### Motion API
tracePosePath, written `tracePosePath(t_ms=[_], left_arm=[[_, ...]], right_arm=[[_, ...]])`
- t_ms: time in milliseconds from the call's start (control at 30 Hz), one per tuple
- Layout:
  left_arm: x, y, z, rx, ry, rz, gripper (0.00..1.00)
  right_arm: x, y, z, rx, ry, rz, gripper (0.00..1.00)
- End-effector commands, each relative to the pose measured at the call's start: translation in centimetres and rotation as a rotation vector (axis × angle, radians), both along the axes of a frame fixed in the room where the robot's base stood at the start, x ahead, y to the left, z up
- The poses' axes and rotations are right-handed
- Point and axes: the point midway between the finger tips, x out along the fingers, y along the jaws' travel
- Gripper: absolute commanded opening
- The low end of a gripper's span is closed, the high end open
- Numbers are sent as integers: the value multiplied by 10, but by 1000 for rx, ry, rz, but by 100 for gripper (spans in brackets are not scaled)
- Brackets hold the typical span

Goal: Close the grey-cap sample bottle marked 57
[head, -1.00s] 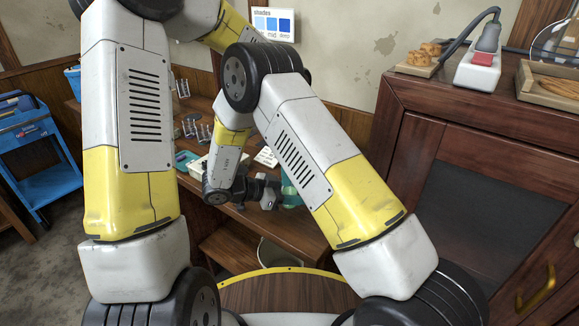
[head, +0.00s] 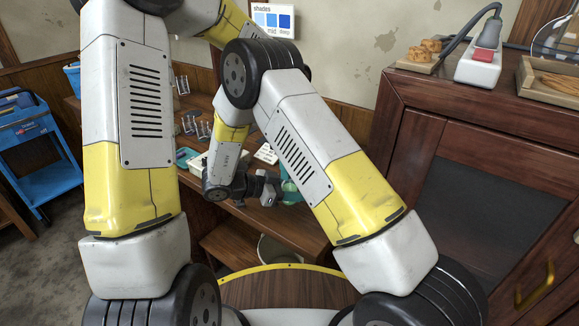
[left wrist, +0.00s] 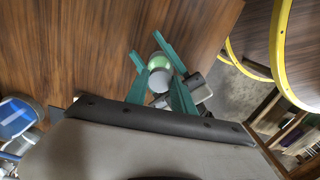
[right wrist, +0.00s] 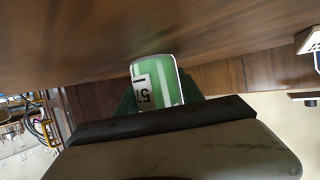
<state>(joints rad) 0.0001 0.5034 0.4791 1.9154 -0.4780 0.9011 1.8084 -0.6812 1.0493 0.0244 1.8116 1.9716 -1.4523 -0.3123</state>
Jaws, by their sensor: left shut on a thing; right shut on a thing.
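The green sample bottle (right wrist: 160,78) marked 57 is between my right gripper's teal fingers (right wrist: 158,95) in the right wrist view; its label is upside down there. The right gripper is shut on it. I cannot tell whether the cap is seated or apart. In the head view, a dark gripper (head: 268,190) with teal beside it shows partly, apparently the right one; my upper arm hides the rest.
The wooden bench (head: 225,215) carries racks (head: 200,128) and a pale tray (head: 197,165). A dark wooden cabinet (head: 490,190) stands at the right, with a power strip (head: 478,68) on top. A blue cart (head: 45,160) stands at the far left.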

Motion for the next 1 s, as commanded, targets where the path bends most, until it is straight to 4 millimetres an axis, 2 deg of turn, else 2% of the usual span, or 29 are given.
tracePosePath(t_ms=[67, 100, 167, 200, 667, 1000], left_arm=[[1, 0, 0, 0, -2, 1, 0], [1, 0, 0, 0, -2, 1, 38], [1, 0, 0, 0, -1, 2, 50], [0, 0, 0, 1, 0, 2, 52], [-1, 1, 2, 3, 4, 4, 52], [0, 1, 42, 3, -1, 4, 52]], right_arm=[[0, 0, 0, -1, 0, -1, 0], [0, 0, 0, -1, 0, -1, 0], [0, 0, 0, 0, 0, -1, 0], [0, 0, 0, -1, 0, -1, 0], [1, -1, 0, -1, -1, -1, 0], [0, -1, 0, 0, 0, -1, 0]])
